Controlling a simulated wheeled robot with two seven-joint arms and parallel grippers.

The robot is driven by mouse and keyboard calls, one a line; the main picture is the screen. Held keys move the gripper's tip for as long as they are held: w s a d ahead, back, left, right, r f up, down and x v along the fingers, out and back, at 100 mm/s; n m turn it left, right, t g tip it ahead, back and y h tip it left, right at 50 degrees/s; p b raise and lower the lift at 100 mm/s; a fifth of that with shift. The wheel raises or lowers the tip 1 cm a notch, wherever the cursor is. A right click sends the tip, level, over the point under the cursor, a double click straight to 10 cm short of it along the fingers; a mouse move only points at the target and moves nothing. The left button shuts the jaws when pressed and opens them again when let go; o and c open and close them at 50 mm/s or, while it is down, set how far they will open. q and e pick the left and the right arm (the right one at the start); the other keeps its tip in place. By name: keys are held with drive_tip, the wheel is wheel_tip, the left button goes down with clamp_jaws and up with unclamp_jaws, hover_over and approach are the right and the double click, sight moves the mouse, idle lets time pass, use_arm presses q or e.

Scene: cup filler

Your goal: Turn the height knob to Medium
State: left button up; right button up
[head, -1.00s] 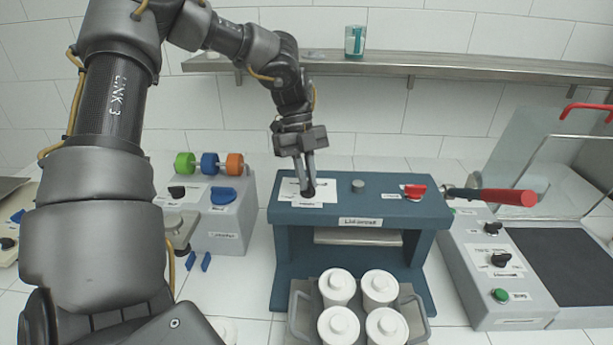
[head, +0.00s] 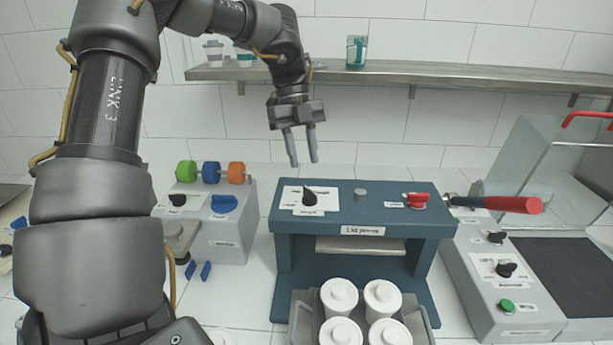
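The black height knob (head: 309,196) sits on a white label plate (head: 291,195) at the left of the top of the blue lid press (head: 363,231). Its pointer faces away from me, toward the back; the label words are too small to read. My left gripper (head: 304,163) hangs above and slightly behind the knob, fingers pointing down. The fingers are apart with nothing between them, and they do not touch the knob. My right gripper is not in view.
The press top also carries a grey button (head: 360,195) and a red knob (head: 418,200). A grey tray (head: 301,318) with several white lidded cups stands in front. A grey machine with coloured rollers (head: 210,173) is left, and a red-handled sealer (head: 512,204) right.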

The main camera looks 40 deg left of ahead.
use_arm(q)
drive_tip(key=p+v, duration=0.1)
drive_tip(key=v, duration=0.2)
drive_tip(key=shift+a+r+p, duration=0.15)
drive_tip(key=shift+r+p, duration=0.1)
drive_tip(key=shift+p, duration=0.1)
drive_tip(key=shift+w, duration=0.1)
